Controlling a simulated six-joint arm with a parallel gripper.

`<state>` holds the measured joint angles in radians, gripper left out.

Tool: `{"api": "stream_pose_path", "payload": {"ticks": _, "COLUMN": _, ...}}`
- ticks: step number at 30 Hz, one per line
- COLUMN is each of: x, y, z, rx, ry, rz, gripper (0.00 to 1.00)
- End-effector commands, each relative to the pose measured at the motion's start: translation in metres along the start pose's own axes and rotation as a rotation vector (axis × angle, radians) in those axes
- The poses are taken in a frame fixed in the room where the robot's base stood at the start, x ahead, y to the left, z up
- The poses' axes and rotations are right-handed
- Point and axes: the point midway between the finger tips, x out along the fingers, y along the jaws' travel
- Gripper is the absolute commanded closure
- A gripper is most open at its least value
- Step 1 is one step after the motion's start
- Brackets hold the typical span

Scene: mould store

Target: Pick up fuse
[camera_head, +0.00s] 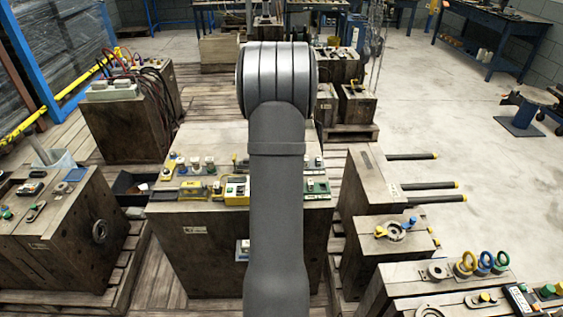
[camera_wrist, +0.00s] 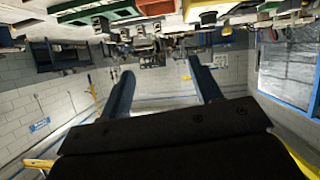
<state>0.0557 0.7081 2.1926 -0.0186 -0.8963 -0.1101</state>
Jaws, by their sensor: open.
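I cannot pick out the fuse for certain in either view. Several small parts lie on top of the central wooden block (camera_head: 165,212), among them a yellow-framed device (camera_head: 236,189) and a yellow part (camera_head: 192,188). My arm covers the middle of this block in the head view and may hide more parts. My gripper (camera_wrist: 163,78) shows only in the wrist view, its two blue-grey fingers wide apart with nothing between them. The wrist view looks upside down, with a row of parts along its top edge, apart from the fingers.
Wooden blocks stand at left (camera_head: 75,250) and right (camera_head: 390,262), carrying small parts. Black rods (camera_head: 430,198) stick out at right. A block with cables (camera_head: 125,125) stands behind left. The concrete floor (camera_head: 460,130) at right is largely clear.

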Motion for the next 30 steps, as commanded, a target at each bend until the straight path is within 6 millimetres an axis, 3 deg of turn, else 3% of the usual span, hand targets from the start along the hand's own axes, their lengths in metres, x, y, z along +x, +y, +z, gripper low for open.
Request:
{"api": "stream_pose_path", "payload": {"ticks": 1, "x": 0.023, "y": -0.002, "z": -0.004, "rx": -0.055, "ry": -0.026, "rz": -0.011, "gripper": 0.42}}
{"api": "stream_pose_path", "payload": {"ticks": 6, "x": 0.097, "y": -0.007, "z": -0.017, "rx": -0.285, "ry": -0.15, "rz": -0.064, "gripper": 0.42}}
{"api": "stream_pose_path", "payload": {"ticks": 12, "x": 0.157, "y": -0.01, "z": -0.035, "rx": -0.524, "ry": -0.275, "rz": -0.135, "gripper": 0.42}}
{"api": "stream_pose_path", "payload": {"ticks": 22, "x": 0.221, "y": -0.014, "z": -0.076, "rx": -0.876, "ry": -0.47, "rz": -0.275, "gripper": 0.42}}
{"api": "stream_pose_path", "payload": {"ticks": 30, "x": 0.243, "y": -0.018, "z": -0.121, "rx": -1.162, "ry": -0.669, "rz": -0.438, "gripper": 0.42}}
